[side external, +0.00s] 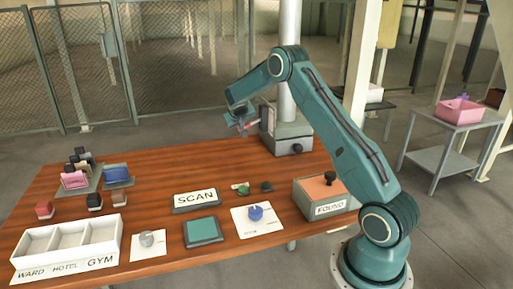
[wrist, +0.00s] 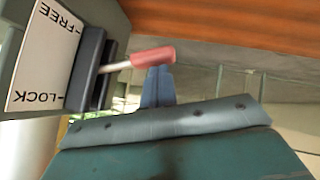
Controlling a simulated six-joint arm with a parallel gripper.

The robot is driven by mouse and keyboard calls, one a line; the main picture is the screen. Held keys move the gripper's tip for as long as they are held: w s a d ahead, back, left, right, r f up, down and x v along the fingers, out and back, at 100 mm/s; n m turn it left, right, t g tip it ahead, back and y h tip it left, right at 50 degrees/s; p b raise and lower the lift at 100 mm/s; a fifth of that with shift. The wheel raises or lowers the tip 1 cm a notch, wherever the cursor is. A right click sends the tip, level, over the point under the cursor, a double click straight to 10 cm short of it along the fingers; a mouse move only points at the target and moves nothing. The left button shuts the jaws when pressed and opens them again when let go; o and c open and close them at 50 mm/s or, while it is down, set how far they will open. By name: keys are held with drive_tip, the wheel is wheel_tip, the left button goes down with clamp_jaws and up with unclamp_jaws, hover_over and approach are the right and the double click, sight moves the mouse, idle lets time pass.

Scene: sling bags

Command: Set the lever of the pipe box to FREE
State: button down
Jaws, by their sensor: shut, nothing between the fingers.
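The pipe box (side external: 292,139) is a grey box at the table's back edge, at the foot of a thick upright pipe. In the wrist view its white plate (wrist: 45,60) appears upside down, with FREE at the top and LOCK at the bottom. The lever (wrist: 150,57) has a red grip on a metal rod and comes out of a dark slot between the two marks, roughly midway. My gripper (wrist: 158,85) is shut and empty, its fingertips just below the red grip in that view. I cannot tell whether they touch. My gripper (side external: 243,127) also shows beside the box in the side view.
A FOUND box (side external: 327,211) stands at the table's right edge. A SCAN sign (side external: 196,199), a teal pad (side external: 202,231), small bags and a white sorting tray (side external: 68,246) occupy the front and left.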

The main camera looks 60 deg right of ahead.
drive_tip(key=shift+f, duration=1)
drive_tip(key=shift+s+d+f, duration=0.1)
drive_tip(key=shift+s+f, duration=0.05)
drive_tip(key=shift+f, duration=0.05)
drive_tip(key=a+r, duration=0.9)
drive_tip(key=r, duration=0.1)
drive_tip(key=shift+s, duration=0.4)
drive_tip(key=shift+r, duration=0.15)
